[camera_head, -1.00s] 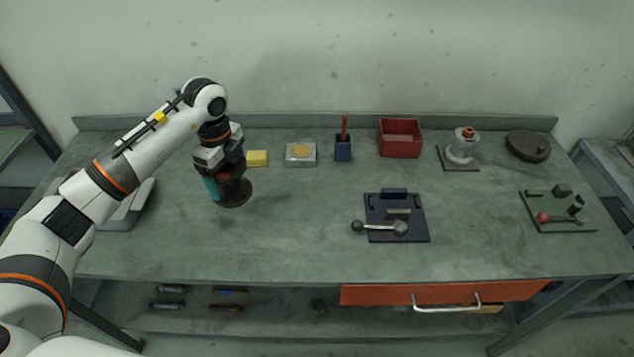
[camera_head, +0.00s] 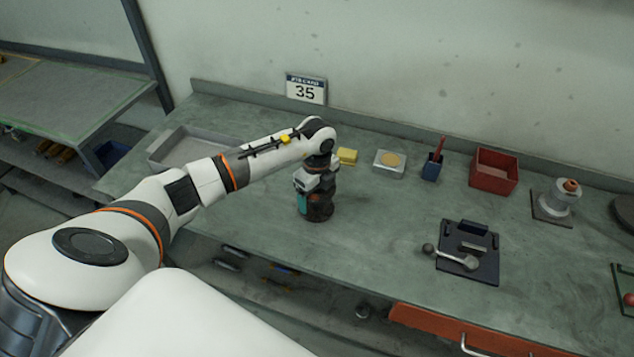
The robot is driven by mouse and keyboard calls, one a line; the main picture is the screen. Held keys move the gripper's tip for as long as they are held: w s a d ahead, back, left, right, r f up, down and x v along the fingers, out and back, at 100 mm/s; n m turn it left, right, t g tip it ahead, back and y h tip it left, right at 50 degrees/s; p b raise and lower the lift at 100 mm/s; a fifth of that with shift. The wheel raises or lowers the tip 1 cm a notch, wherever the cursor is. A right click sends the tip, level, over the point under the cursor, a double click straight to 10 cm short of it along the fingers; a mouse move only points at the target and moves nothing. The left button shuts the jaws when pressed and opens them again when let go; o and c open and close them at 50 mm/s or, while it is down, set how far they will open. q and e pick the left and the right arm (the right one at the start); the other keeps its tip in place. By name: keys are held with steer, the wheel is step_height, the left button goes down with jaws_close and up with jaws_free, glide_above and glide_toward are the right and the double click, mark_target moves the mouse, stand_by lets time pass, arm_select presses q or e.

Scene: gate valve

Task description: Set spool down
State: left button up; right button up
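My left arm reaches in from the left, and my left gripper (camera_head: 308,202) points down over the left part of the workbench (camera_head: 372,240). A dark, round spool (camera_head: 320,210) with a brownish upper part is at the gripper's fingers. The gripper appears shut on it. A teal patch shows at the left side of the fingers, and part of the spool is hidden by the gripper. The spool's base is at or very near the bench top; I cannot tell whether it touches. My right gripper is not in view.
A grey tray (camera_head: 160,156) lies left, partly behind my arm. Along the back stand a yellow block (camera_head: 347,156), a grey box (camera_head: 390,171), a blue holder (camera_head: 431,171), a red bin (camera_head: 494,184) and a grey flanged part (camera_head: 560,205). A dark fixture (camera_head: 483,267) with a lever lies right.

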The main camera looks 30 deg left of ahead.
arm_select(q)
steer(key=shift+w, duration=0.1)
steer(key=o, duration=1.7)
steer(key=shift+f, duration=0.15)
steer(key=shift+r, duration=0.4)
step_height(320, 180, up, 10)
steer(key=b, duration=0.3)
steer(key=shift+r+b, duration=0.25)
steer(key=shift+b, duration=0.15)
steer(key=shift+r, duration=0.5)
steer(key=shift+d, duration=0.1)
